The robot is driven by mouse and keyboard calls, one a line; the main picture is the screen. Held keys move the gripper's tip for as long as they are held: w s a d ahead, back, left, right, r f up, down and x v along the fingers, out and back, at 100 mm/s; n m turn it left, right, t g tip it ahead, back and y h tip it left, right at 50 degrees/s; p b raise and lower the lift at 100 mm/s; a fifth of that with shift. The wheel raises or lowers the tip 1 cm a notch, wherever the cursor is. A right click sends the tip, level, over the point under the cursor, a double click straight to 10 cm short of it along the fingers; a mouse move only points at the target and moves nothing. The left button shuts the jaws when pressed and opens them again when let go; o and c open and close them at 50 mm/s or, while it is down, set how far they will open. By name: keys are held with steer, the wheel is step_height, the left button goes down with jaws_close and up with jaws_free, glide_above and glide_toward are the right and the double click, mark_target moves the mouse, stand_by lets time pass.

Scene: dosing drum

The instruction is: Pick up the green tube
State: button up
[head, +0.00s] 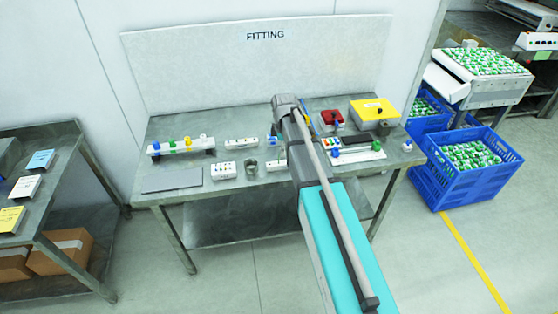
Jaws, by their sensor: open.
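A white rack (182,147) at the left of the metal table holds small coloured pieces, blue, green and yellow. A small green piece (173,146) stands in it between the blue and yellow ones; it is too small to tell for sure that it is the green tube. A second white rack (357,153) at the right has blue and green parts on it. My arm reaches over the table's middle from the front and its end is hidden, so my gripper does not show.
The metal table (225,200) also bears a grey mat (172,180), a white socket block (223,170), a dark cup (251,167), a red box (331,119) and a yellow box (374,112). Blue crates (462,170) of green-and-white parts stand right. A side shelf (60,185) stands left.

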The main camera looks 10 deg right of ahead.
steer(key=w+n, duration=0.6)
steer(key=w, duration=0.2)
step_height(320, 180, down, 9)
steer(key=b, duration=0.8)
steer(key=shift+r+b, duration=0.2)
steer(key=shift+b, duration=0.15)
steer(key=shift+f, duration=0.15)
stand_by(0.3)
steer(key=shift+f+b, duration=2.45)
steer(key=shift+b, duration=0.15)
steer(key=shift+a, duration=0.1)
jaws_close()
